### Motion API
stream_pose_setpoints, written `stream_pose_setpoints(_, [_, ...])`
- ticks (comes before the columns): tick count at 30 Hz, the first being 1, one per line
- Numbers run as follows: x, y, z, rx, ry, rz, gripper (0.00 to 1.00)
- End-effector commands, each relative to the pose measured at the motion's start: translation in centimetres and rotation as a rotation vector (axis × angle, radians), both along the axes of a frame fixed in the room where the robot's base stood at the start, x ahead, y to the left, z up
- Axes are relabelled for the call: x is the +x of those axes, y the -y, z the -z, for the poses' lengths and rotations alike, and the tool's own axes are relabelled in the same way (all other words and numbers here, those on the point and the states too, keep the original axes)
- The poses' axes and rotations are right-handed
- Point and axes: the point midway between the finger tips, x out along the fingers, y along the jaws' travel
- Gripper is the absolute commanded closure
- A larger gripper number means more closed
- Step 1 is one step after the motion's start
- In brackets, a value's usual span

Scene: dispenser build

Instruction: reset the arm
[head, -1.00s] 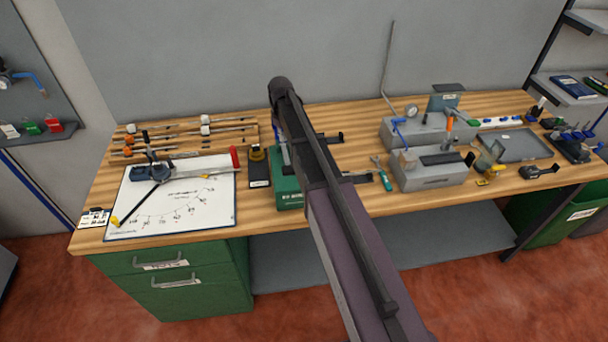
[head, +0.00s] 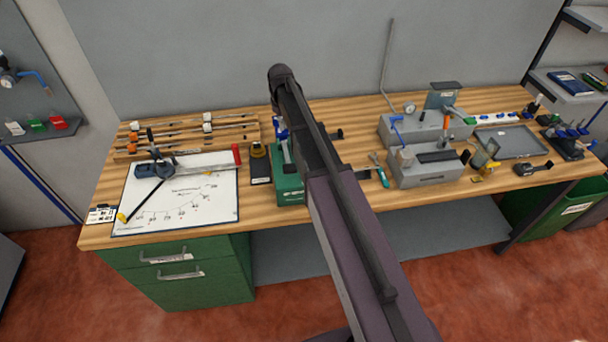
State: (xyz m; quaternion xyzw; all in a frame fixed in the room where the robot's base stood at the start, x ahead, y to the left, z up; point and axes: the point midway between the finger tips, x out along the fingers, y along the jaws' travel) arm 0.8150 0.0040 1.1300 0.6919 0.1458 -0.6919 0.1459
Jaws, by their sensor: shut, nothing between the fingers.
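My arm (head: 335,190) runs from the bottom of the head view up over the middle of the workbench. Its dark upper joint (head: 281,76) stands in front of the grey wall. My gripper cannot be made out; it seems hidden or outside the picture. The wooden workbench (head: 345,115) lies below and behind the arm. A green device with a blue part (head: 289,187) stands on it, partly covered by the arm.
A whiteboard sheet (head: 210,212) with a blue tool lies at left, near several rods on a rack. Grey blocks (head: 428,172), a grey tray (head: 540,148) and small tools fill the right side. Green drawers (head: 190,285) stand under the left end.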

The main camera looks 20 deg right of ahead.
Motion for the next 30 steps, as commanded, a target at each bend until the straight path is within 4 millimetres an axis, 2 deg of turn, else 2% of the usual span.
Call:
stream_pose_setpoints(9, [0.0, 0.0, 0.0, 0.0, 0.0, 0.0, 1.0])
stream_pose_setpoints(14, [-1.6, 0.0, 0.0, 0.0, 0.003, 0.02, 1.0])
stream_pose_setpoints(17, [-3.7, 0.1, 0.0, 0.0, 0.009, 0.05, 1.0])
stream_pose_setpoints(20, [-6.6, 0.1, 0.0, 0.001, 0.016, 0.093, 1.0])
stream_pose_setpoints(27, [-15.3, 0.3, 0.0, 0.005, 0.041, 0.235, 1.0])
stream_pose_setpoints(30, [-18.1, 0.3, 0.0, 0.007, 0.049, 0.285, 1.0])
